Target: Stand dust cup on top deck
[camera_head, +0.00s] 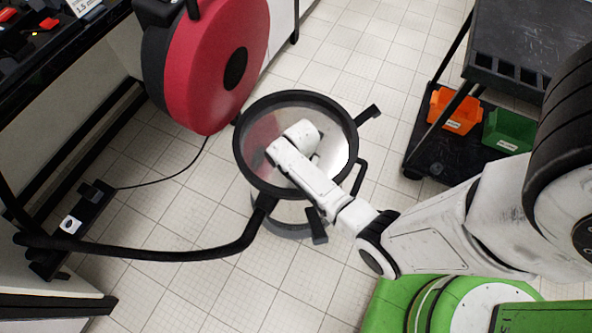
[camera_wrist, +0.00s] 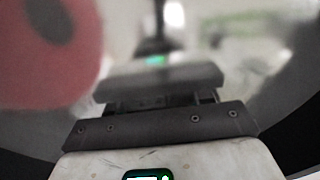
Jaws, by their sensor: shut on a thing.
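A large round vessel with a black rim and clear or shiny inside, which I take as the dust cup (camera_head: 245,158), is in the middle of the head view, upright over the tiled floor. It has a black side handle. My gripper (camera_head: 300,143) is over its opening; its fingertips and their contact are hidden there. In the wrist view my gripper (camera_wrist: 165,80) shows dark jaws closed together, with blurred curved grey walls around. A dark cart's upper deck (camera_head: 535,40), which may be the top deck, is at the upper right and looks clear.
A big red drum (camera_head: 215,50) stands close to the vessel's upper left. Orange (camera_head: 455,110) and green (camera_head: 510,130) bins sit on the cart's lower shelf. Tiled floor between vessel and cart is free.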

